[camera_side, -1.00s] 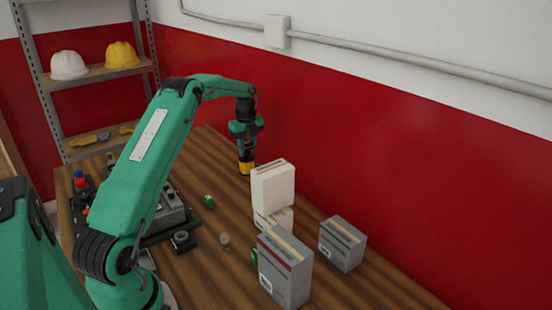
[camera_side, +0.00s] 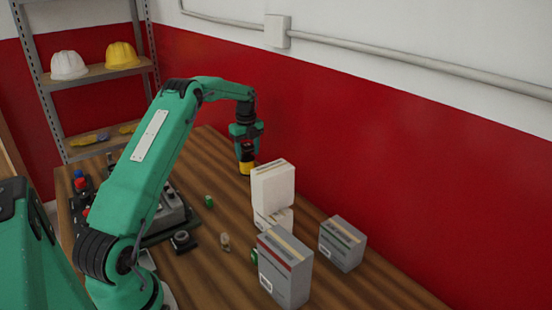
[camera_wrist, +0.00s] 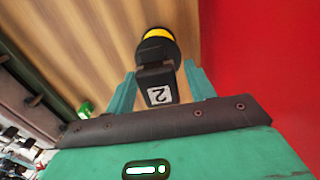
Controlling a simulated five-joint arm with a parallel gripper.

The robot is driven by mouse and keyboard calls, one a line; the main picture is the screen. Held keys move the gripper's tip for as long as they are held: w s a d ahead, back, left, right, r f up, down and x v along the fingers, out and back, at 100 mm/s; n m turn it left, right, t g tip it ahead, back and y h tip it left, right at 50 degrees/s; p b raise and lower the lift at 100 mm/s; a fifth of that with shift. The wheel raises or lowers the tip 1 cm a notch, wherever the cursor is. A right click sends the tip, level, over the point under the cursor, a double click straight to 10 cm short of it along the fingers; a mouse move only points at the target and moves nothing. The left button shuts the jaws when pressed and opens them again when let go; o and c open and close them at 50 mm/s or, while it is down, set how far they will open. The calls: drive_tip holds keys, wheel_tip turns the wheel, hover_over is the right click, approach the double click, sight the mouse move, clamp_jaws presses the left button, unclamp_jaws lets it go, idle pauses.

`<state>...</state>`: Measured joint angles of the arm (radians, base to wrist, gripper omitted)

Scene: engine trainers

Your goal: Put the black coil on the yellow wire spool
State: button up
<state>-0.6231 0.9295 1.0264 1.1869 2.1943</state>
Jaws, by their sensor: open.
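The black coil (camera_wrist: 157,75), with a white "2" label, stands on the yellow wire spool (camera_wrist: 158,34) in the wrist view, its round black end against the spool. In the side view the coil (camera_side: 246,153) is upright on the spool (camera_side: 247,168), at the table's far end near the red wall. My gripper (camera_side: 246,141) is directly above, its fingers on either side of the coil's upper part. In the wrist view my gripper (camera_wrist: 160,86) is open, with gaps between the fingers and coil. The coil's top is partly hidden by my gripper.
A white box (camera_side: 272,187) stands just to the right and nearer, with grey boxes (camera_side: 285,267) and (camera_side: 342,243) further forward. A small green part (camera_side: 209,201) lies left of centre. The red wall (camera_wrist: 262,60) is close on the right. Bare wood lies left of the spool.

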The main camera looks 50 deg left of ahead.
sight(247, 145)
wheel_tip(247, 145, up, 12)
drive_tip(key=shift+r, duration=0.15)
idle(0.6)
idle(0.3)
drive_tip(key=s+d+r+n+t, duration=0.1)
drive_tip(key=s+d+r+n, duration=0.25)
drive_tip(key=d, duration=0.35)
drive_tip(key=s+d+r+n+t, duration=0.1)
drive_tip(key=s+d+r+n, duration=0.1)
drive_tip(key=d+r, duration=0.45)
drive_tip(key=s+d+r+n+t, duration=0.1)
drive_tip(key=s+d+r+n, duration=0.2)
drive_tip(key=d, duration=0.6)
drive_tip(key=s+d+f+n+t, duration=0.1)
drive_tip(key=s+d+f+n, duration=0.2)
drive_tip(key=s+d, duration=0.3)
drive_tip(key=s+d+f+n+t, duration=0.1)
drive_tip(key=s+d+f+n, duration=0.3)
drive_tip(key=s, duration=0.9)
drive_tip(key=d+n, duration=0.2)
drive_tip(key=d, duration=0.1)
drive_tip(key=shift+d+t, duration=0.2)
drive_tip(key=shift+t, duration=0.1)
